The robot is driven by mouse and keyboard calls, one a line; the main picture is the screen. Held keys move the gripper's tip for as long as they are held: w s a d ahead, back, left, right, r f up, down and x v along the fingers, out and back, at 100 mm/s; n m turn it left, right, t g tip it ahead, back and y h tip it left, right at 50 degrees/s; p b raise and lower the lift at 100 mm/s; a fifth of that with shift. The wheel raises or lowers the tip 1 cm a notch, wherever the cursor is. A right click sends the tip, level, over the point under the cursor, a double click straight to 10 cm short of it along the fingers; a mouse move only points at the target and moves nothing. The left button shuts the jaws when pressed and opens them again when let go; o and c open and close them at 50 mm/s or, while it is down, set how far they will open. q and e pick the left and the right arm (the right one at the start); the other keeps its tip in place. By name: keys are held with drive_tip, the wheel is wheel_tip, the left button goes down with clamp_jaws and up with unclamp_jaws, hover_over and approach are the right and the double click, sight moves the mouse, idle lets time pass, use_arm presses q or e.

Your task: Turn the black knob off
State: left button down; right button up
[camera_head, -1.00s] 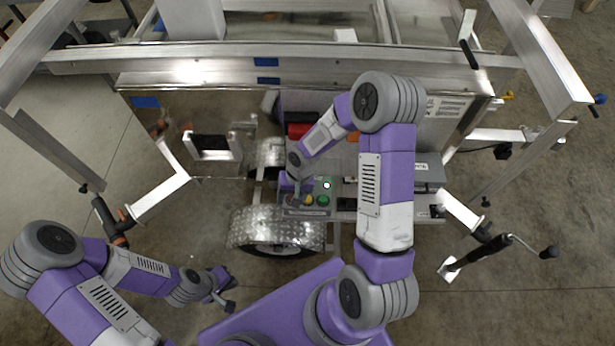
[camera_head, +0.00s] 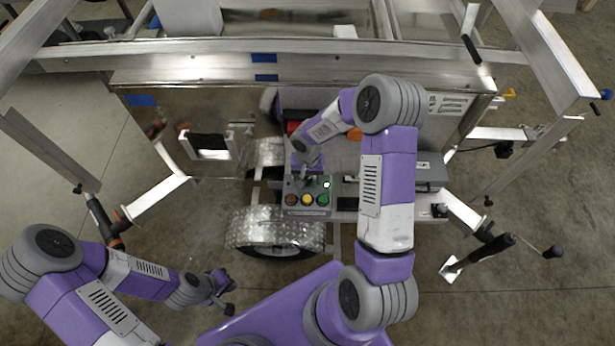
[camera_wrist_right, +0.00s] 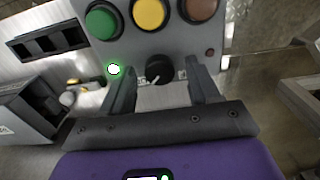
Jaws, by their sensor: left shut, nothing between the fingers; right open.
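The black knob (camera_wrist_right: 159,68) is on a grey control panel (camera_wrist_right: 150,42), with a white pointer mark toward the bottom of the right wrist view. My right gripper (camera_wrist_right: 161,80) is open, with one finger on each side of the knob and visible gaps between. I cannot tell its depth relative to the knob. In the head view my right gripper (camera_head: 304,178) is at the panel's far edge (camera_head: 306,212) and the knob cannot be made out. A small green light (camera_wrist_right: 114,69) beside the knob is lit. My left gripper (camera_head: 225,300) is shut and empty, low over the floor.
Green (camera_wrist_right: 103,21), yellow (camera_wrist_right: 150,12) and reddish-brown (camera_wrist_right: 200,8) buttons sit beside the knob. A metal fender (camera_head: 272,228) covers the wheel near the panel. Trailer rails (camera_head: 250,62) cross behind. Floor around my left gripper is clear.

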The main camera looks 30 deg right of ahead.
drive_tip(key=c, duration=1)
drive_tip(key=shift+c, duration=0.2)
drive_tip(key=shift+n, duration=0.4)
drive_tip(key=n, duration=0.3)
drive_tip(key=shift+n, duration=0.3)
drive_tip(key=n, duration=0.4)
drive_tip(key=shift+n, duration=0.3)
drive_tip(key=n, duration=0.4)
drive_tip(key=shift+p, duration=0.3)
drive_tip(key=shift+n+p, duration=0.5)
drive_tip(key=shift+n, duration=2)
